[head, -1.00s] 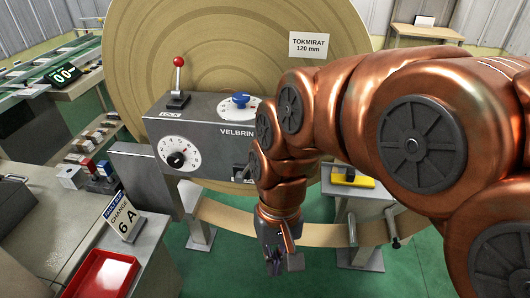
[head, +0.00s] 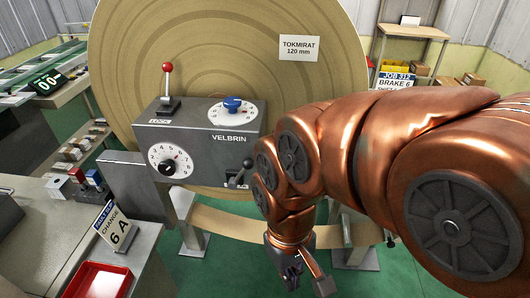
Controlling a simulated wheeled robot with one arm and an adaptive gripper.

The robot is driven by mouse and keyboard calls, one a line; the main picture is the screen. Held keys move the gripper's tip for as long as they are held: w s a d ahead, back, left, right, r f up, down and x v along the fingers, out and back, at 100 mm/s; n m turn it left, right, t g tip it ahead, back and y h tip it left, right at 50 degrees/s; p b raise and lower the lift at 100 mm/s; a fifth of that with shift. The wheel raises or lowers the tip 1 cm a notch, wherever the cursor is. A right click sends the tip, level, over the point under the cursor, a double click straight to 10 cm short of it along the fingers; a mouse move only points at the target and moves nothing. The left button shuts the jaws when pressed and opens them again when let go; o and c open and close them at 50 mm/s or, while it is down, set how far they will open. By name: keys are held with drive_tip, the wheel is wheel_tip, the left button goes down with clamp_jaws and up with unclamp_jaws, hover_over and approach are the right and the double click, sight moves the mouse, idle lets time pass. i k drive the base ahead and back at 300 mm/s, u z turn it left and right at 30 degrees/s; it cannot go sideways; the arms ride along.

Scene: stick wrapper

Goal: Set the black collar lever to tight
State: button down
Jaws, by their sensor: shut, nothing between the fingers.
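The black lever (head: 240,172) sits at the lower right of the grey VELBRIN box's front face (head: 205,150). Its handle leans up and to the right, and any position marks around it are too small to read. My gripper (head: 290,282) hangs below and to the right of the lever, clearly apart from it, pointing down over the green floor. It looks shut and empty. My arm comes in from the right and covers the area right of the box.
The box also carries a red-knobbed lever (head: 167,85), a blue knob (head: 232,104) and a black dial (head: 168,166). A big tan roll (head: 330,80) stands behind, with a tan strip (head: 230,222) below. A red tray (head: 98,282) is lower left.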

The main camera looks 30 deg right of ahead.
sight(247, 163)
drive_tip(key=z, duration=0.5)
drive_tip(key=k, duration=0.95)
drive_tip(key=u, duration=1.1)
drive_tip(key=i, duration=0.5)
drive_tip(key=u, duration=0.1)
